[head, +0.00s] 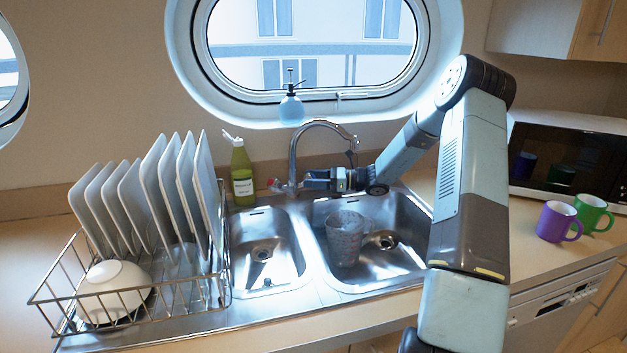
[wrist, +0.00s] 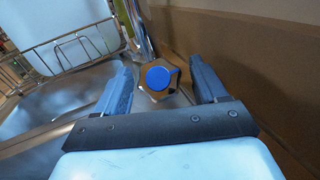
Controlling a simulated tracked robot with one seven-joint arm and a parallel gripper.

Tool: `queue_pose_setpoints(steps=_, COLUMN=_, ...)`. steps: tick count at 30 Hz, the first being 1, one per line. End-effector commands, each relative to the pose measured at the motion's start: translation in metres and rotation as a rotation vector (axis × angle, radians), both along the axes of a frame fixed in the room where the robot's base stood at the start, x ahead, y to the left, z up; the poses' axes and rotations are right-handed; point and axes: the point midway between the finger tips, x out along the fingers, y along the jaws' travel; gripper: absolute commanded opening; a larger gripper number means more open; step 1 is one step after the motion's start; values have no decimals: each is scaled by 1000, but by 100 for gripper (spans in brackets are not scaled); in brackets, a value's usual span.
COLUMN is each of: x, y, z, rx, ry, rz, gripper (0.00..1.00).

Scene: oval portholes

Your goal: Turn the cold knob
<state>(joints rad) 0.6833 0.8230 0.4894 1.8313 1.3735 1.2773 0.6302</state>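The cold knob (wrist: 160,82) shows in the wrist view as a metal, lobed knob with a blue round cap. My gripper (wrist: 158,66) is open, with one finger on each side of the knob and visible gaps between. In the head view my gripper (head: 311,180) is just right of the faucet (head: 293,160), behind the sink, and hides the cold knob. A red-marked knob (head: 274,185) is on the faucet's left side.
The double sink has a left basin (head: 262,250) and a right basin (head: 400,225) holding a clear cup (head: 345,238). A green bottle (head: 242,175) stands left of the faucet, beside the dish rack (head: 150,310). The wall (wrist: 235,60) is close on the gripper's right in the wrist view.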

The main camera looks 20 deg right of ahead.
Motion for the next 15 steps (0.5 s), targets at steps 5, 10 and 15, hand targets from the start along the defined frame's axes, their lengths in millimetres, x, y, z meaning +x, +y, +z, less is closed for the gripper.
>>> queue_pose_setpoints(steps=5, x=0, y=0, z=0, rx=0, ry=0, rz=0, gripper=54)
queue_pose_setpoints(steps=10, x=0, y=0, z=0, rx=0, ry=0, rz=0, gripper=37)
queue_pose_setpoints(steps=15, x=0, y=0, z=0, rx=0, ry=0, rz=0, gripper=21)
